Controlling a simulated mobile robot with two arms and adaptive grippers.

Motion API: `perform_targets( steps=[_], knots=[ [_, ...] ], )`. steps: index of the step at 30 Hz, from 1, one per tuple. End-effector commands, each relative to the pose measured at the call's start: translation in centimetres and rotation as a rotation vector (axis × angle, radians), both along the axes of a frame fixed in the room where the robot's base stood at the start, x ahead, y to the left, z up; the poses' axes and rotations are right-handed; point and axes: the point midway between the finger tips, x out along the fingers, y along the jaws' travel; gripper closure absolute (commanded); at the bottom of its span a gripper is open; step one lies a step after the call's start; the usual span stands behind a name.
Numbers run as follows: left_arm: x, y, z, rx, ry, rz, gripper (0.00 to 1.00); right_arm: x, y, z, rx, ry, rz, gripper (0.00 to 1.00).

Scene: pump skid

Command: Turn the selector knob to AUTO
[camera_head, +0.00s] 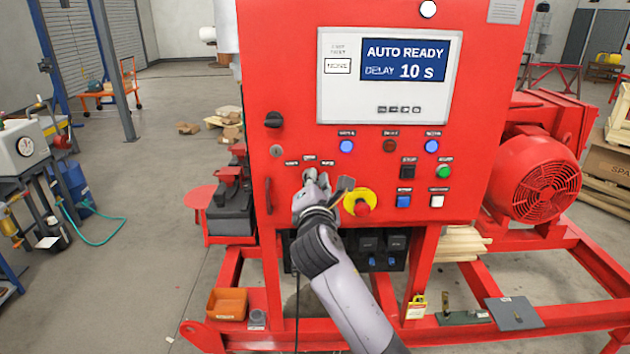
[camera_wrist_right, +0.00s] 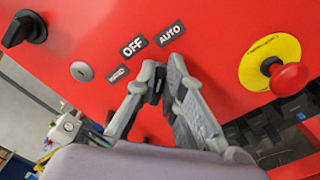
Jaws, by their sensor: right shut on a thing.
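The black selector knob (camera_wrist_right: 156,86) is on the red control panel, mostly hidden between my fingertips. Its labels, OFF (camera_wrist_right: 133,47) and AUTO (camera_wrist_right: 170,33), show above it in the right wrist view, with a third, partly covered label (camera_wrist_right: 117,73) at left. My right gripper (camera_head: 309,182) is at the panel below these labels and is shut on the knob; its fingers also show in the right wrist view (camera_wrist_right: 163,80). I cannot tell which label the knob points to. The display (camera_head: 405,60) reads AUTO READY, DELAY 10 s. My left gripper is out of view.
A red emergency stop button (camera_head: 362,208) on a yellow disc sits close to the right of my gripper. A key lock (camera_head: 276,151) and a black rotary switch (camera_head: 273,120) are up to the left. Lamps and push buttons (camera_head: 443,172) are at the right.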

Motion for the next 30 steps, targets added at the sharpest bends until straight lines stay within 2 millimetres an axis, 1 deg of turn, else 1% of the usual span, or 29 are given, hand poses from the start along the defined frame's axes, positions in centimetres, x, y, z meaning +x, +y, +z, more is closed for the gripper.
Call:
perform_targets(
  steps=[9,10,19,27,30],
  knots=[
    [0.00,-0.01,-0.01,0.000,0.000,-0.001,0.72,0.01,-0.01,-0.04,0.005,0.001,0.000,1.00],
    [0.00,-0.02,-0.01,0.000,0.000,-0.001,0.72,0.01,-0.01,-0.04,0.005,0.001,0.000,0.90],
    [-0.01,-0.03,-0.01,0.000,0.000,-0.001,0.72,0.01,-0.01,-0.03,0.003,0.001,-0.001,0.70],
    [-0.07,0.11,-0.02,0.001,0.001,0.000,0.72,-0.04,0.00,-0.01,0.002,0.000,0.000,0.70],
    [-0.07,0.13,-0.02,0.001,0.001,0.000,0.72,-0.47,0.02,-0.03,0.002,-0.001,0.001,0.70]
  ],
)
